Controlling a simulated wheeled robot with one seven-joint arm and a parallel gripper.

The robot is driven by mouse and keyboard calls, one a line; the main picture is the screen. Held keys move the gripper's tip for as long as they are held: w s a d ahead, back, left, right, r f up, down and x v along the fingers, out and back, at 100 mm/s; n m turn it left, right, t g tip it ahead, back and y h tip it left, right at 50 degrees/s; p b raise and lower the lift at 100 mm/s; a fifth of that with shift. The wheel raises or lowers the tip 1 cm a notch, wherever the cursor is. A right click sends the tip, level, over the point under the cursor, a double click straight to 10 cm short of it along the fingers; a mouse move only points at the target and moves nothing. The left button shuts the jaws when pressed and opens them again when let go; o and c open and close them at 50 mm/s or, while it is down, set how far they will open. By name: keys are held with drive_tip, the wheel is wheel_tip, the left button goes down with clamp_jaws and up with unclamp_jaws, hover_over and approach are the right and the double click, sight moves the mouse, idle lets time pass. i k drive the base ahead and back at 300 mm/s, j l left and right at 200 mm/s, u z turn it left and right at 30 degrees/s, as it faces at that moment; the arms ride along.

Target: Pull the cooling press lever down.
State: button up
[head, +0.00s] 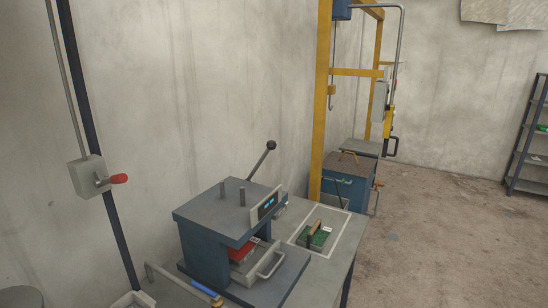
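The press (215,213), a blue-grey machine with a small lit display (268,203) on its front, stands on the bench. A lever (261,160) with a dark round knob rises from behind the press's top plate and leans up to the right. I take it for the cooling press lever. Below the top plate, a red block (241,249) sits partly hidden at the opening, beside a grey drawer (258,265) with a bar handle. My gripper does not show in this view.
A green item with a brown upright part (316,235) lies inside a pale outline on the bench. A bent pipe with a blue band (201,287) is in front. A red-handled switch box (90,177) is at left. A yellow frame (322,100) stands behind; open floor lies right.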

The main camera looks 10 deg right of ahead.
sight(272, 145)
drive_tip(key=i+l+u, duration=0.2)
drive_tip(key=l+u, duration=0.25)
drive_tip(key=i+l+u, duration=0.15)
drive_tip(key=l+u, duration=0.3)
drive_tip(key=i+l+u, duration=0.1)
drive_tip(key=l+u, duration=1.25)
drive_tip(key=k+l+u, duration=0.2)
drive_tip(key=l+u, duration=0.25)
drive_tip(key=j, duration=0.1)
